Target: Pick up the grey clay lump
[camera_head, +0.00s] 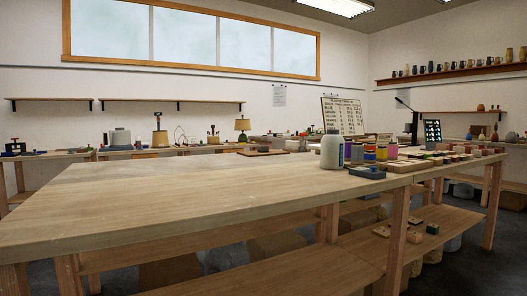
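I cannot pick out the grey clay lump with certainty. A blue-grey block (367,172) lies near the right edge of the long wooden table (190,190), but I cannot tell that it is clay. Pale grey rounded shapes (224,259) show in shadow under the table, partly hidden by its legs and lower shelf. Neither of my grippers is in view.
A large pale jar (332,152) and several coloured jars (382,151) stand at the table's right, beside many small tiles (405,166). A brown board (262,152) lies at the far edge. The table's left and middle are clear. A lower shelf (290,275) runs beneath.

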